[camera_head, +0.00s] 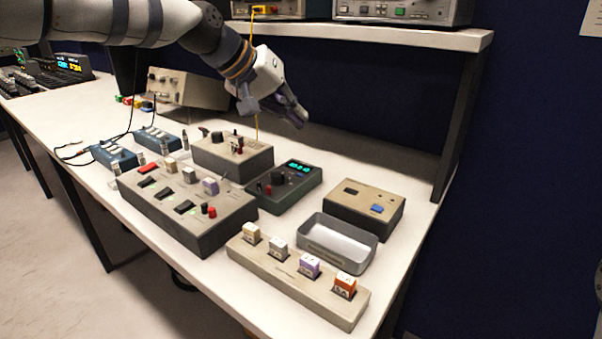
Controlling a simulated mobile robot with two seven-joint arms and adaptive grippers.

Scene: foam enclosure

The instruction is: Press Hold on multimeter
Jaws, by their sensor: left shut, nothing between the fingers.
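The multimeter (297,193) is a dark box with a lit cyan display (299,167), a round knob and red sockets. It lies on the white bench near the middle of the view. Its buttons are too small to tell apart, so I cannot make out the Hold button. My left gripper (300,120) is shut and empty. It hangs in the air above the multimeter in the picture, apart from it. My right gripper is not in view.
A beige box (232,152) with knobs stands left of the multimeter. A larger grey panel (200,236) with switches is in front. A grey tray (322,247), a beige box with a blue button (376,208) and a holder with colored blocks (285,287) are right. A shelf (400,33) overhangs behind.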

